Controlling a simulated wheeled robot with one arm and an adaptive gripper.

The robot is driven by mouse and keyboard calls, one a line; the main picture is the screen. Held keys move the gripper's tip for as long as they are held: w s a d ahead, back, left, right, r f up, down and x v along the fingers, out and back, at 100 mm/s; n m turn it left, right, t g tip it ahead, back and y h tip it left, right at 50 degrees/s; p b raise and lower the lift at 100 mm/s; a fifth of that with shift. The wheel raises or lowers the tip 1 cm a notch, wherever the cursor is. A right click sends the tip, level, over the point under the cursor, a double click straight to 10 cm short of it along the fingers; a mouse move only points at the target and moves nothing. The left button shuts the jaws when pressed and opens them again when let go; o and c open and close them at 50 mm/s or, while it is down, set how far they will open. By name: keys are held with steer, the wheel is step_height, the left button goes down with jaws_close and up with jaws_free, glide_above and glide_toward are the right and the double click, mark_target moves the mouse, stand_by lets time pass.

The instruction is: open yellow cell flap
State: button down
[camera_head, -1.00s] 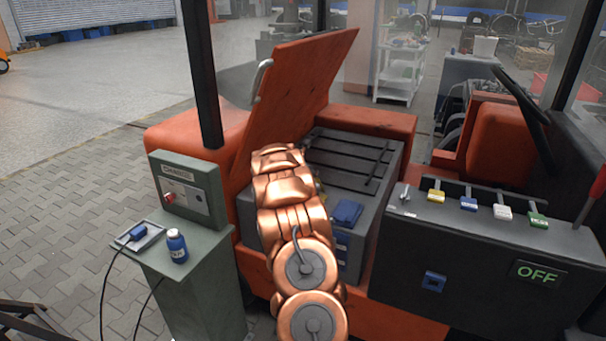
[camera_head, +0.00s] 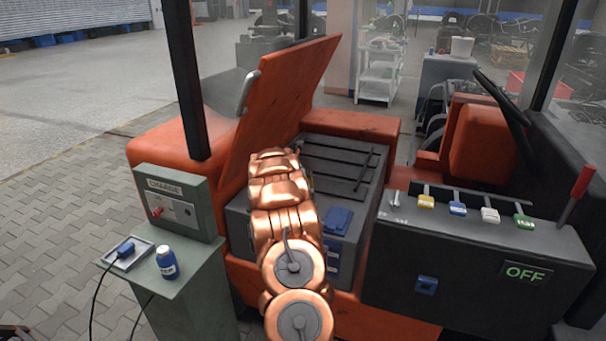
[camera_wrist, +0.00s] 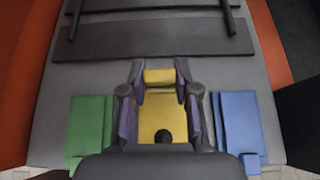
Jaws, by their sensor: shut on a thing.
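In the wrist view the yellow cell flap (camera_wrist: 158,118) lies between the green flap (camera_wrist: 88,130) and the blue flap (camera_wrist: 238,128) on the grey battery box (camera_wrist: 60,85). My gripper (camera_wrist: 159,78) is shut on the yellow flap, with a finger on either side of it. A dark round spot shows at the yellow part's near end; how far the flap is raised I cannot tell. In the head view my copper arm hides the gripper and most of the yellow flap. The blue flap (camera_head: 338,220) shows right of my arm.
The raised orange hood (camera_head: 285,100) stands behind and left of the battery. A green charge post (camera_head: 180,200) with a blue bottle (camera_head: 167,263) is at left. A black console (camera_head: 470,265) with coloured switches is at right, its display reading OFF.

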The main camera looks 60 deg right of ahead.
steer(key=c, duration=1.1)
jaws_free()
steer(key=shift+r, duration=0.25)
steer(key=shift+c, duration=0.2)
steer(key=o, duration=0.3)
steer(key=shift+f, duration=0.15)
steer(key=v, duration=1.2)
